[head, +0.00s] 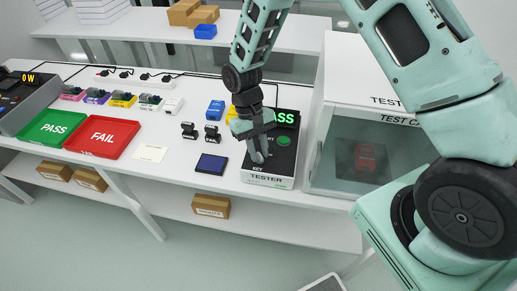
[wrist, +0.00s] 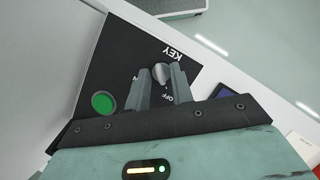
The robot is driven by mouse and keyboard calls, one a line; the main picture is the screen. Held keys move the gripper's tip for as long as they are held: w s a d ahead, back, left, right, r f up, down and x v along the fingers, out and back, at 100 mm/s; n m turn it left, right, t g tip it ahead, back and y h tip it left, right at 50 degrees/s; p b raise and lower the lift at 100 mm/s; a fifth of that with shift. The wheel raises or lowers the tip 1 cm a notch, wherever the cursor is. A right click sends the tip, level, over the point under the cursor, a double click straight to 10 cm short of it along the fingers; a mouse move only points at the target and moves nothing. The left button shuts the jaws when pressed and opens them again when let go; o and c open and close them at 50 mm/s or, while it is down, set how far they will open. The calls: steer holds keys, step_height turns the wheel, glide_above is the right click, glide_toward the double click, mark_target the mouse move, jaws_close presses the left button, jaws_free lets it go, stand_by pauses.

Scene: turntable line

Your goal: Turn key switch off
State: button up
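The tester (head: 268,182) is a black box with a white front on the bench, under my gripper. Its key switch (wrist: 160,73) is a small silver knob beside the KEY label in the wrist view. An OFF mark shows close to it, partly between the fingers. My gripper (wrist: 162,75) points down at the panel, its two grey fingers close together on either side of the knob, seemingly shut on it. In the head view my gripper (head: 258,158) hides the knob. The green button (head: 284,141) and a green PASS display (head: 287,119) are lit on the tester.
The test cabinet (head: 365,155) stands close on the right, with a red item behind its glass. A dark blue pad (head: 212,163) and small black stamps (head: 211,134) lie left of the tester. Green and red trays (head: 103,136) are farther left.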

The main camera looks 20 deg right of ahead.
steer(key=shift+r, duration=0.1)
steer(key=b+v, duration=0.2)
steer(key=v, duration=1.5)
steer(key=shift+b, duration=0.4)
